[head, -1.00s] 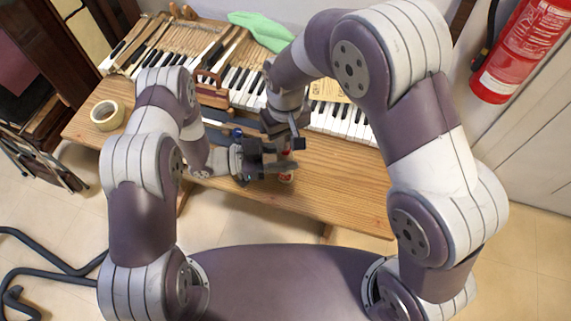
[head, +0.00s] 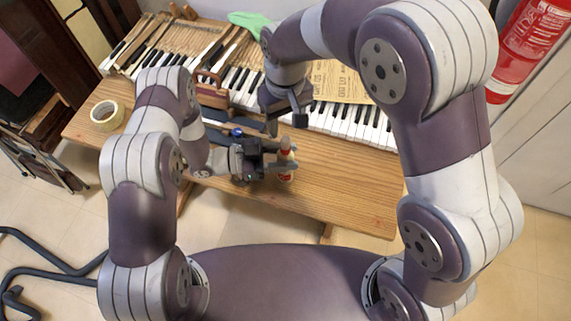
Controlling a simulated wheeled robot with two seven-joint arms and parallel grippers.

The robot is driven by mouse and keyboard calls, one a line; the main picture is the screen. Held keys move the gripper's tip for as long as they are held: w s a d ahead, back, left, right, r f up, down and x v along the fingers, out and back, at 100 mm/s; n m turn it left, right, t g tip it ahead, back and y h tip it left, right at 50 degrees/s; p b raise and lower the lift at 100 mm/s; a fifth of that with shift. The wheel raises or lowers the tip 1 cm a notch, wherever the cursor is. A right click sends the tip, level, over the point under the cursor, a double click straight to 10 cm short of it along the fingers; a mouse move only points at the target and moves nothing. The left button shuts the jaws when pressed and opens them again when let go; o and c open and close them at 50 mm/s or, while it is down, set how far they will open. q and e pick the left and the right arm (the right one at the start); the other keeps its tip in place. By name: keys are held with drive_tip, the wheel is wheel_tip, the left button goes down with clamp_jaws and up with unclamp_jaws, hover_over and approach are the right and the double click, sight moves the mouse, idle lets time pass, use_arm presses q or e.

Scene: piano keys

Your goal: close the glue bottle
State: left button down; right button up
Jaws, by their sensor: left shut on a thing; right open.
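The glue bottle (head: 286,174) is small, with a red and white body and a pale reddish top. It stands about upright near the front middle of the wooden bench. My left gripper (head: 284,164) comes from the left and is shut around it; its fingers hide part of the body. Whether the bottle's top is a cap or a bare nozzle is too small to tell. My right gripper (head: 286,122) is open, pointing down just behind and above the bottle, apart from it. I see nothing between its fingers.
The wooden bench (head: 345,190) is clear to the right of the bottle. Piano keys (head: 345,121) run behind, with a printed sheet (head: 338,80) on them.

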drive_tip(key=shift+r, duration=0.4)
use_arm(q)
drive_tip(key=c, duration=0.5)
unclamp_jaws()
use_arm(e)
wheel_tip(320, 180, down, 3)
drive_tip(key=b, duration=0.3)
drive_tip(key=shift+f, duration=0.1)
use_arm(q)
drive_tip(key=a, duration=0.8)
drive_tip(key=s+a, duration=0.1)
drive_tip(key=a, duration=0.3)
drive_tip(key=shift+a, duration=0.35)
